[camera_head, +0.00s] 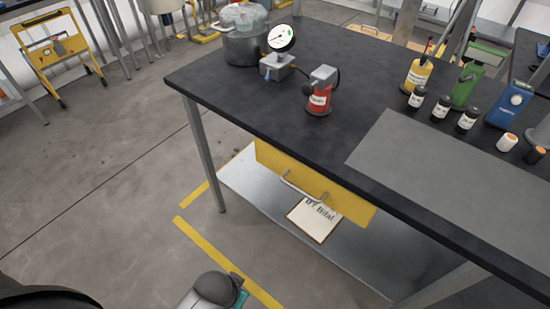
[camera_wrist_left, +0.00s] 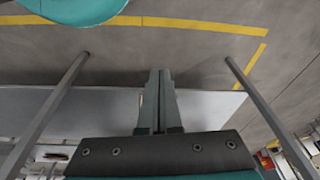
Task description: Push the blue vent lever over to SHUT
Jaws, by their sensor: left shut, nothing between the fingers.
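A small grey valve block (camera_head: 277,67) with a round white dial gauge (camera_head: 281,38) on top stands near the table's far left edge in the head view. A small blue part (camera_head: 267,75) on its front looks like the vent lever; it is too small to tell which way it points. My left gripper (camera_wrist_left: 160,73) shows in the left wrist view, shut and empty, with floor and table legs beyond it. Its fingers are not seen in the head view, and it touches nothing visible. My right gripper is in neither view.
The black table (camera_head: 220,85) carries a pot (camera_head: 245,47) left of the gauge and a red cylinder (camera_head: 319,98) right of the valve block. Several bottles stand further right, by a grey mat (camera_head: 440,165). A clipboard (camera_head: 314,221) lies below. The table's left front corner is clear.

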